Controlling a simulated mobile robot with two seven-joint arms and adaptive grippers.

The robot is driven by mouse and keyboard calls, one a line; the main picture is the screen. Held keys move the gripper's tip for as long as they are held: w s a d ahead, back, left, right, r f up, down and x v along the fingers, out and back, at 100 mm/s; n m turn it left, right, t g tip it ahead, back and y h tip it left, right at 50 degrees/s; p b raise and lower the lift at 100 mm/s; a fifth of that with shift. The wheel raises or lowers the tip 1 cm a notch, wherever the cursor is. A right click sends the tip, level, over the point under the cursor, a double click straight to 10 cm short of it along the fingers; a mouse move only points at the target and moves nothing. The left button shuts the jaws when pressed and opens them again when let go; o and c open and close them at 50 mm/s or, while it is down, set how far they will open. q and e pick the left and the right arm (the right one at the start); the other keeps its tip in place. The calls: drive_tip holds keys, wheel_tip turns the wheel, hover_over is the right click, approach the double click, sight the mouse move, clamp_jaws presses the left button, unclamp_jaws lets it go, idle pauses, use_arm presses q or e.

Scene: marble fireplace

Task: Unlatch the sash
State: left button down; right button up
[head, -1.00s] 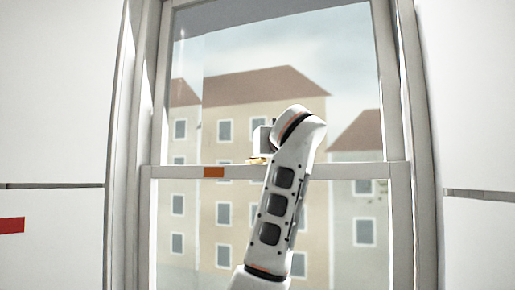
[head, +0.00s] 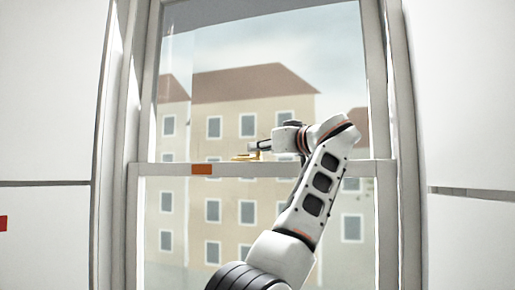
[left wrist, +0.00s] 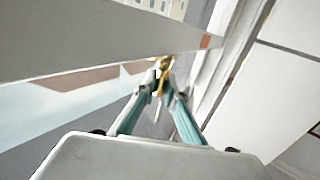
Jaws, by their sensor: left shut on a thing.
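The window sash (head: 225,170) fills the middle of the head view, with its pale meeting rail running across. A small brass latch (head: 243,157) sits on top of this rail, left of my arm. My left gripper (head: 252,147) reaches it from the right, just above the rail. In the left wrist view the teal fingers (left wrist: 164,78) close on the brass latch (left wrist: 164,63), beside the rail. The fingers cover part of the latch. My right gripper is in neither view.
An orange mark (head: 202,169) is on the rail left of the latch. The window frame (head: 405,150) and white walls (head: 468,90) stand at both sides. Buildings show through the glass.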

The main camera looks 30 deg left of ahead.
use_arm(q)
drive_tip(key=shift+w+n+g, duration=0.15)
drive_tip(key=shift+n+g, duration=0.15)
drive_tip(key=shift+g, duration=0.1)
idle(0.5)
drive_tip(key=c, duration=2.1)
unclamp_jaws()
drive_tip(key=shift+s+a+m+t, duration=0.1)
drive_tip(key=shift+s+m+t, duration=0.2)
drive_tip(key=shift+m+t, duration=0.3)
